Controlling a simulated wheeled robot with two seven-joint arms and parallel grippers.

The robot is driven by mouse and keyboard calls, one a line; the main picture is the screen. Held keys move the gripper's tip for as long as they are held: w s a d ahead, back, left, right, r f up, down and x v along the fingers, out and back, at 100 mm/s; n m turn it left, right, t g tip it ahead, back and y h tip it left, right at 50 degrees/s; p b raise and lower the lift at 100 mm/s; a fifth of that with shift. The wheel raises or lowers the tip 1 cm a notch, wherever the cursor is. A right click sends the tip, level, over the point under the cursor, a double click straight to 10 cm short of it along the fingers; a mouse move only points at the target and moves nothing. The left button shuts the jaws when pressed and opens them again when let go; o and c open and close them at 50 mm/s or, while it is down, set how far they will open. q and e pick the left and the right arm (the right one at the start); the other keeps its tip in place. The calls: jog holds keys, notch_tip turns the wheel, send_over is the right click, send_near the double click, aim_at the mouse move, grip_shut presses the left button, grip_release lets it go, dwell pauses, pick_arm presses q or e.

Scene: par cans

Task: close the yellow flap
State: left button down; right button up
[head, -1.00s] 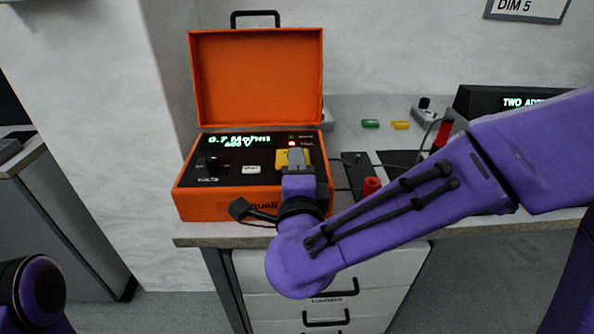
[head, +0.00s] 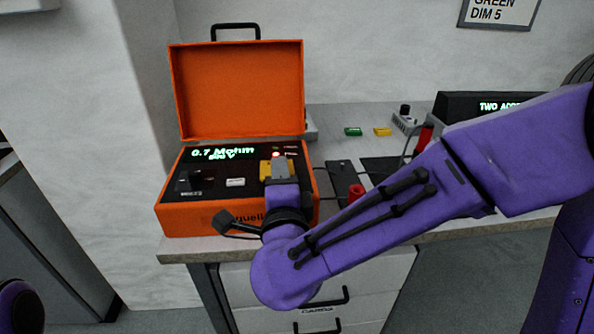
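The orange case (head: 188,219) stands on the bench with its lid (head: 238,90) raised. Its panel display reads about 0.7 Mohm, with a smaller voltage line under it. The yellow flap (head: 265,171) is on the right part of the panel, largely covered by my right gripper (head: 281,167). The grey fingers are over the flap and seem to touch it; whether they are open or shut is hidden, as is the flap's angle. A small red light (head: 276,154) shows just behind it. Of my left arm only a purple part shows at the lower left; its gripper is out of view.
A black knob (head: 190,180) and a white button (head: 235,182) sit left of the flap. A red cylinder (head: 356,192) stands right of the case. Green (head: 353,131) and yellow (head: 382,132) blocks lie behind. Drawers (head: 345,290) are under the bench.

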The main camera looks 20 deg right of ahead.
jog(key=shift+f, duration=0.25)
